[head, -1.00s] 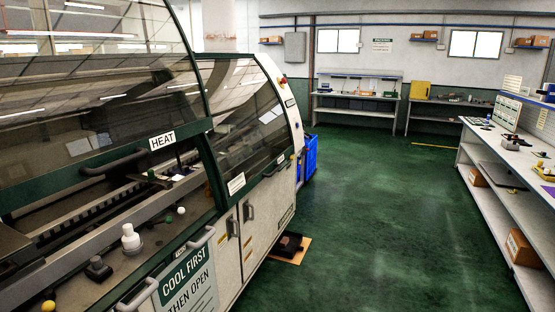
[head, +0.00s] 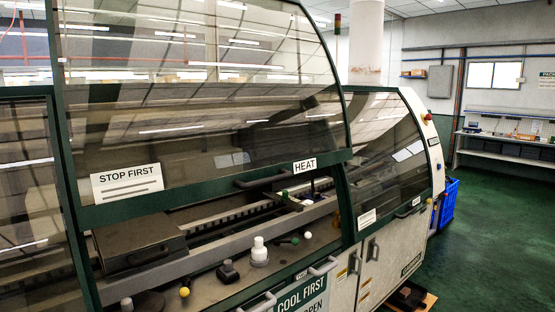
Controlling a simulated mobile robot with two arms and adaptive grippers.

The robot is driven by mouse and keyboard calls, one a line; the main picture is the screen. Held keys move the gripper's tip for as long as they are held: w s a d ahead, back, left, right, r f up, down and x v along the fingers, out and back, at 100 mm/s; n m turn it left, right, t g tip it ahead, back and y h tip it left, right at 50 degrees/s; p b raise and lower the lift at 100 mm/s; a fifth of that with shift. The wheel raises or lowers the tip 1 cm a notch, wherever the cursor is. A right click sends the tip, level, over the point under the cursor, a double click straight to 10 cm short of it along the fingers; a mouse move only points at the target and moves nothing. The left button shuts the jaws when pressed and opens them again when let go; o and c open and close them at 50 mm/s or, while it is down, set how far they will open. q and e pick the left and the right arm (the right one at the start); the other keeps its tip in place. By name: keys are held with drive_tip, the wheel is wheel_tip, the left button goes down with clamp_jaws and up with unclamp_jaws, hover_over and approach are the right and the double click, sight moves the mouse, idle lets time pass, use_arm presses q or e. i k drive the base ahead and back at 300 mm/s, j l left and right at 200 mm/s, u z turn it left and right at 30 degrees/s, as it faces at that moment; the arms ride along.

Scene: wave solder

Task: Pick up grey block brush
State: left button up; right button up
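A small dark grey block-shaped item (head: 228,271) with a raised top sits on the front ledge of the machine, left of a white bottle (head: 259,250). It may be the grey block brush, but it is too small to tell for sure. Neither of my grippers is in view.
The large machine (head: 115,215) fills the left and middle, with tinted hoods and a conveyor inside. Its ledge holds a yellow ball (head: 184,292), a dark rounded item (head: 148,304) and small knobs. A blue bin (head: 449,203) stands at its far end. Green floor is free at right.

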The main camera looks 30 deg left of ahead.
sight(227, 269)
drive_tip(key=i+j, duration=0.45)
drive_tip(key=j, duration=0.15)
drive_tip(key=i+j, duration=0.45)
drive_tip(key=j, duration=0.15)
drive_tip(key=k+l+u, duration=0.25)
drive_tip(key=l, duration=0.15)
drive_tip(key=i+j+z, duration=0.25)
drive_tip(key=j, duration=0.25)
